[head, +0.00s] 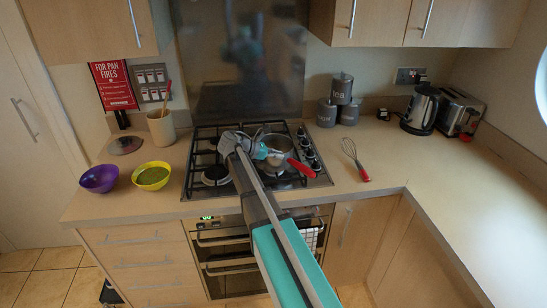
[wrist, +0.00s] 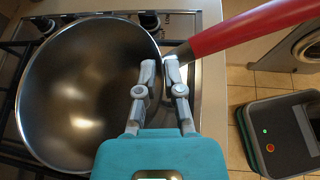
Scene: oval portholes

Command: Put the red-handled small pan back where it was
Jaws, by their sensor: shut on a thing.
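The small pan (head: 280,146) is a steel pan with a red handle (head: 301,167), over the right part of the gas hob (head: 215,190) in the head view. In the wrist view the pan's bowl (wrist: 85,95) fills the left side and looks empty. Its red handle (wrist: 245,30) runs to the upper right. My gripper (head: 264,150) is at the pan's near side. In the wrist view the gripper (wrist: 161,68) is shut on the pan's rim, close to the handle's root. I cannot tell whether the pan touches the hob.
Purple (head: 99,178) and yellow (head: 152,176) bowls stand left of the hob, with a utensil pot (head: 161,128) behind. A red-handled whisk (head: 356,160) lies to the right. Canisters (head: 341,92), a kettle (head: 421,110) and a toaster (head: 458,112) stand behind. The right counter is clear.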

